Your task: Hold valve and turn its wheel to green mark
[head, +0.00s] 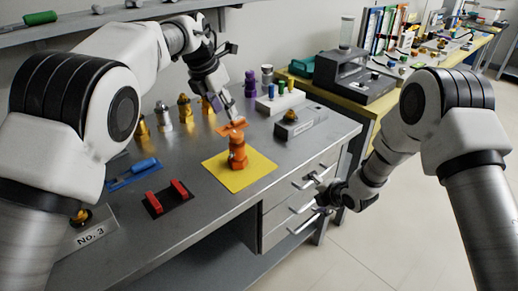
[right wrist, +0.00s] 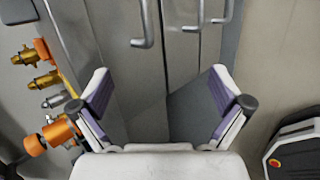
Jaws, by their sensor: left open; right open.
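The orange valve (head: 238,158) stands upright on a yellow mat (head: 218,172) near the table's front edge, its orange wheel (head: 231,129) on top. It also shows at the left of the right wrist view (right wrist: 58,131). My left gripper (head: 224,108) is open just above and behind the wheel, pointing down; I cannot tell whether it touches the wheel. My right gripper (head: 322,199) is open and empty in front of the drawers, to the right of the valve; its spread fingers show in the right wrist view (right wrist: 160,95). I cannot make out a green mark.
Drawer handles (head: 303,207) stick out close to my right gripper. Gold and silver valves (head: 160,117) stand behind on the table (head: 190,222). A red-handled piece (head: 167,198) and a blue one (head: 138,172) lie at left. A grey block (head: 300,122) stands right of the valve.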

